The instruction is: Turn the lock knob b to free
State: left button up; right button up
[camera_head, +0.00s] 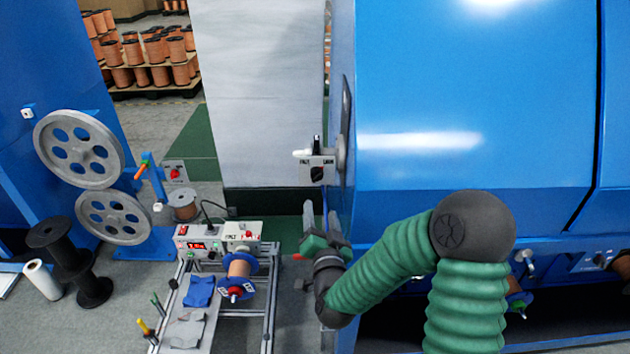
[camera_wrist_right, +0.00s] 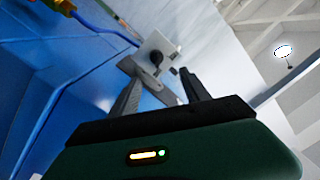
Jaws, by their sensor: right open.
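A small pale plate (camera_head: 306,172) with a black knob (camera_head: 317,173) stands out from the side of the blue machine, at the middle of the head view. Its lettering is too small to read surely, and I cannot tell whether this is knob b. My right gripper (camera_head: 321,212) is below the plate, fingers pointing up towards it. In the right wrist view the open, empty fingers (camera_wrist_right: 155,72) frame a light plate (camera_wrist_right: 168,43) with a dark knob (camera_wrist_right: 156,57), apparently beyond the tips. My left gripper is not in view.
Another knob plate (camera_head: 590,262) is on the blue machine at the right. A bench (camera_head: 268,318) with a control box (camera_head: 197,245) and a blue spool (camera_head: 238,285) stands at lower left. Grey pulley wheels (camera_head: 79,149) are at left. The large blue housing (camera_head: 460,90) bounds the right side.

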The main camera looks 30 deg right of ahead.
aim_at(318, 180)
jog(key=x, duration=0.9)
jog(key=d+x, duration=0.1)
jog(key=x, duration=0.4)
jog(key=shift+s+f+b, duration=0.15)
jog(key=shift+f+b, duration=0.15)
jog(key=shift+b, duration=0.1)
jog(key=shift+w+r, duration=0.1)
jog(key=shift+w, duration=0.2)
jog(key=shift+a, duration=0.1)
jog(key=shift+d, duration=0.25)
jog(key=c, duration=0.5)
jog(key=shift+a, duration=0.1)
grip_shut()
